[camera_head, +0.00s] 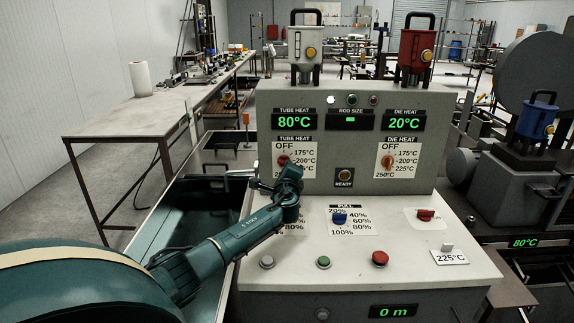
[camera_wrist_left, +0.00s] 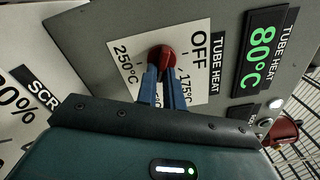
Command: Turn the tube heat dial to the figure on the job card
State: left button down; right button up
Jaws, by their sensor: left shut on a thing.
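The tube heat dial (camera_head: 283,159) is a red knob on a white scale plate on the grey machine's upright panel. The scale runs from OFF through 175°C, 200°C and upward to 250°C. My left gripper (camera_head: 286,168) is at the dial, and in the left wrist view its blue fingers (camera_wrist_left: 163,80) are shut on the red knob (camera_wrist_left: 163,57). The fingers cover part of the scale, and I cannot tell where the knob points. The tube heat display (camera_head: 295,122) reads 80°C. The job card (camera_head: 450,258) on the console reads 225°C. My right gripper is not in view.
The orange die heat dial (camera_head: 387,161) sits to the right, under a display (camera_head: 404,122) reading 20°C. The sloped console below carries a blue pull knob (camera_head: 339,217), a red knob (camera_head: 425,215) and push buttons. A work table (camera_head: 140,115) stands at the left.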

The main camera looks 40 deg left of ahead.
pick_arm(q)
jog(key=shift+f+m+p, duration=0.1)
jog(key=shift+m+p, duration=0.55)
jog(key=shift+m, duration=1.05)
jog(key=c, duration=1.5)
grip_release()
jog(key=shift+s+f, duration=0.1)
jog(key=v, duration=1.3)
